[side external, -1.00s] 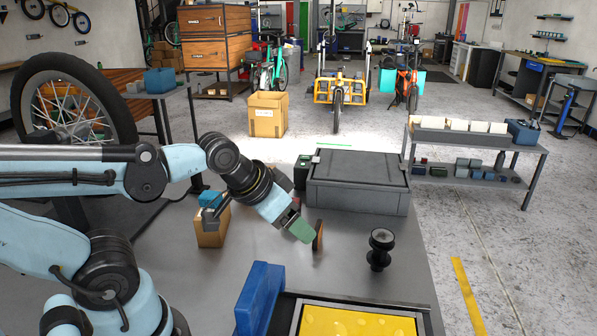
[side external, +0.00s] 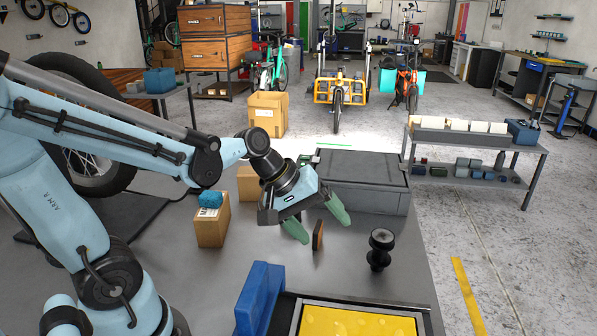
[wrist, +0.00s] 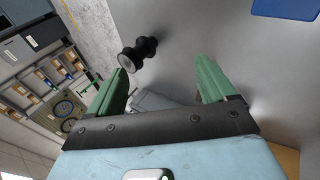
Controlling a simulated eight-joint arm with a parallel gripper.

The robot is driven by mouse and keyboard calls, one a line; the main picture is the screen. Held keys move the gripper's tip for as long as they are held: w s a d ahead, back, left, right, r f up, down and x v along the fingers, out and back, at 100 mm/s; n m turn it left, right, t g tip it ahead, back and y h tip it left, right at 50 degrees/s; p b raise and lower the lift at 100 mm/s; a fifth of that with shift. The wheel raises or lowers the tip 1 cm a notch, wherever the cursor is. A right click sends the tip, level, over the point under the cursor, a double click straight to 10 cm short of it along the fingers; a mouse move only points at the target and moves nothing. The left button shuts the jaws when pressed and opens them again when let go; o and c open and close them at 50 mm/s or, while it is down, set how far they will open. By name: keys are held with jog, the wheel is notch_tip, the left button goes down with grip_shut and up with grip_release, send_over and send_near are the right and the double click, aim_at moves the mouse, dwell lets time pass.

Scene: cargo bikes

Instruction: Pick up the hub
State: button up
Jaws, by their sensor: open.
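The hub (side external: 380,250) is a black, spool-shaped part with flanges, standing upright on the grey table. It also shows in the wrist view (wrist: 138,53), beyond the tip of the left finger. My gripper (side external: 326,231) has two green fingers spread apart with nothing held between them. It is above the table to the left of the hub, pointing down and to the right, apart from it. In the wrist view, the gripper (wrist: 162,66) opens towards bare table, with the hub near the left side of the gap.
A thin brown piece (side external: 318,236) stands by my fingers. A grey lidded case (side external: 360,195) lies behind. A blue holder (side external: 262,300) and a tray with a yellow insert (side external: 296,322) are in front. A cardboard box (side external: 211,232) with a blue item (side external: 210,199) stands left.

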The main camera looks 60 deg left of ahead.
aim_at(389, 248)
jog(key=w+a+f+n+t+h, duration=0.2)
jog(key=w+f+n+h, duration=0.4)
jog(key=n, duration=0.9)
jog(key=shift+h, duration=0.6)
jog(key=x, duration=0.4)
jog(key=w+r+x, duration=0.1)
jog(key=x, duration=0.6)
jog(key=shift+w+d, duration=0.2)
jog(key=shift+w, duration=0.2)
jog(key=shift+r, duration=0.1)
jog(key=c, duration=1.2)
jog(key=shift+r, duration=0.15)
